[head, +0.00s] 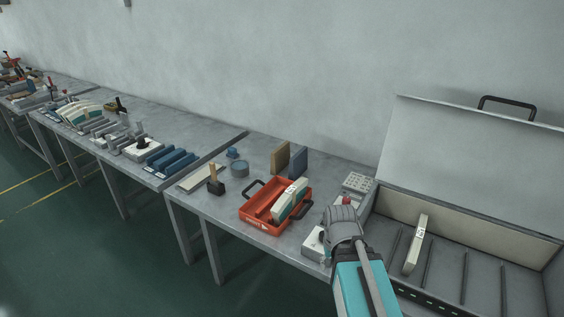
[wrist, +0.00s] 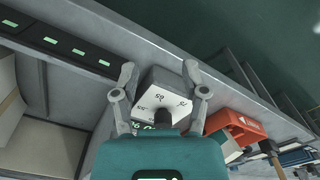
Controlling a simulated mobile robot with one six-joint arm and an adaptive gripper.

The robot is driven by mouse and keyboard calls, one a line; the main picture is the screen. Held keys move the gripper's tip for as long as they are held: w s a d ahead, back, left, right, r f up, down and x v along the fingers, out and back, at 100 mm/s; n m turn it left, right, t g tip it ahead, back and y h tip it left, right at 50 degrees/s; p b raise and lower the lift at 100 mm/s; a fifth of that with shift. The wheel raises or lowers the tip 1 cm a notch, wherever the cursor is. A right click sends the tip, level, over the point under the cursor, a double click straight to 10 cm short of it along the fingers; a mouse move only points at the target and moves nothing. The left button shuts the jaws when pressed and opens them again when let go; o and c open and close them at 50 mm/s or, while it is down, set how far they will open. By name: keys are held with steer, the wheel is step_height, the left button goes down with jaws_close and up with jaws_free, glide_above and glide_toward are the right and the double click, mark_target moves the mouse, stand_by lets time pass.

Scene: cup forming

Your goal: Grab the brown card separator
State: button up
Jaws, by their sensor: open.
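A brown upright board (head: 280,157), which looks like the brown card separator, stands on the table behind the red tray, beside a similar dark blue board (head: 299,163). It is not visible in the wrist view. My gripper (head: 343,222) is at the right of the tray, well apart from the brown board. In the wrist view my gripper (wrist: 159,72) is open, with its two fingers spread. A white-topped box with a numbered dial (wrist: 165,100) shows between and below them; I cannot tell whether they touch it.
A large open grey box (head: 465,230) with slots stands at the right. A blue round tin (head: 240,168) and a mallet (head: 215,186) are left of the tray.

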steer(key=shift+d, duration=0.3)
steer(key=shift+o, duration=0.3)
